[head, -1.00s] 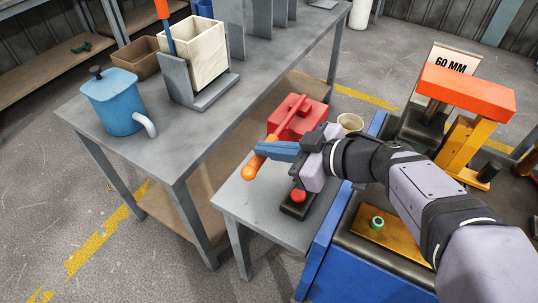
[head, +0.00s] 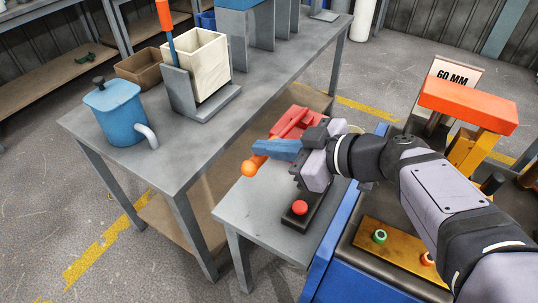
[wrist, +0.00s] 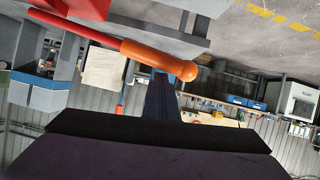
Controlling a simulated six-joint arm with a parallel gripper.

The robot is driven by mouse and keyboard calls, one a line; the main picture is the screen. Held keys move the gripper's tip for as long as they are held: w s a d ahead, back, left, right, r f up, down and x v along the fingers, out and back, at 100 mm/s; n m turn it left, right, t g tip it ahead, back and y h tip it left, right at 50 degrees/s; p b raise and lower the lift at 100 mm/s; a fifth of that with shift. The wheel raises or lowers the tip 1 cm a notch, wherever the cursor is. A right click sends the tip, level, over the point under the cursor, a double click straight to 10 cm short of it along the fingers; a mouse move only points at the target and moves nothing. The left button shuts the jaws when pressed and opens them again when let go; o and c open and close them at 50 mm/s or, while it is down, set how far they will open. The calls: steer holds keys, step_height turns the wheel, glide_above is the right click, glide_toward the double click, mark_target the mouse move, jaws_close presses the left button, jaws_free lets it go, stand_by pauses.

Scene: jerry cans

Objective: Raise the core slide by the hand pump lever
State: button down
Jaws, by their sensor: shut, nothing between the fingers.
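The hand pump has a red body (head: 297,118) on the grey side table. Its lever is a red rod with an orange handle (head: 257,160) ending in a round knob. My gripper (head: 261,148) is shut and empty, its blue fingers crossing the handle. In the wrist view the orange handle (wrist: 150,52) slants past the fingertips (wrist: 162,78), close to the knob; I cannot tell whether they touch. An orange-red block (head: 467,103) stands on a yellow frame at the right, by a "60 MM" sign (head: 458,73). I cannot tell which part is the core slide.
A red button (head: 300,208) on a dark base sits below my wrist. A blue jug (head: 116,112) and a cream box (head: 200,65) stand on the long bench at left. A panel with a green button (head: 379,236) lies under my arm.

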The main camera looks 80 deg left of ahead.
steer(key=v, duration=0.9)
steer(key=shift+w, duration=0.25)
steer(key=shift+d+f, duration=0.15)
